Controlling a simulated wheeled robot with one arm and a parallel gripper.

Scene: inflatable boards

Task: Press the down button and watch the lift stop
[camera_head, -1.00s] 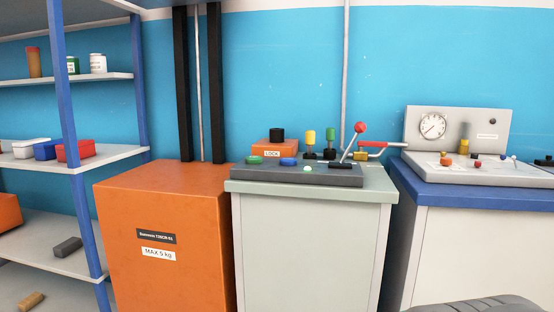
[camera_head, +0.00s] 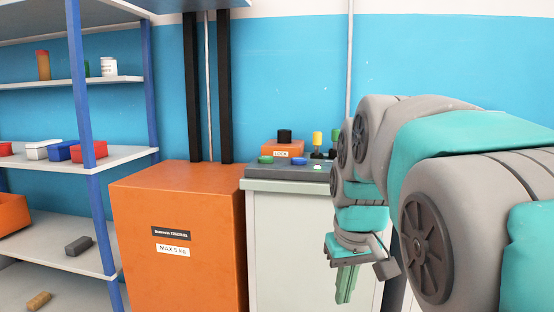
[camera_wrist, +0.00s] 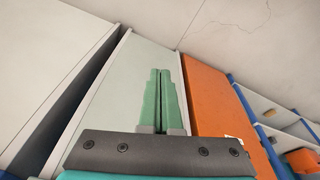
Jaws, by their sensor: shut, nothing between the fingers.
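The control panel (camera_head: 290,172) lies on a pale grey-green cabinet (camera_head: 276,235). On it I see a green button (camera_head: 265,160), a blue button (camera_head: 299,161) and a pale button (camera_head: 318,167). No direction marks are readable on them. An orange box labelled LOCK (camera_head: 283,149) with a black knob stands behind. The lift seems to be the orange box (camera_head: 180,250) marked MAX 5 kg, with dark upright rails (camera_head: 208,90). My gripper (camera_head: 346,288) hangs in front of the cabinet, below the panel, shut and empty. Its green fingers also show in the wrist view (camera_wrist: 160,85).
A shelf unit (camera_head: 110,158) with small boxes and jars stands at the left. A yellow-topped lever (camera_head: 317,140) stands on the panel. My arm hides the panel's right part and what lies beyond. The space above the panel's left part is clear.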

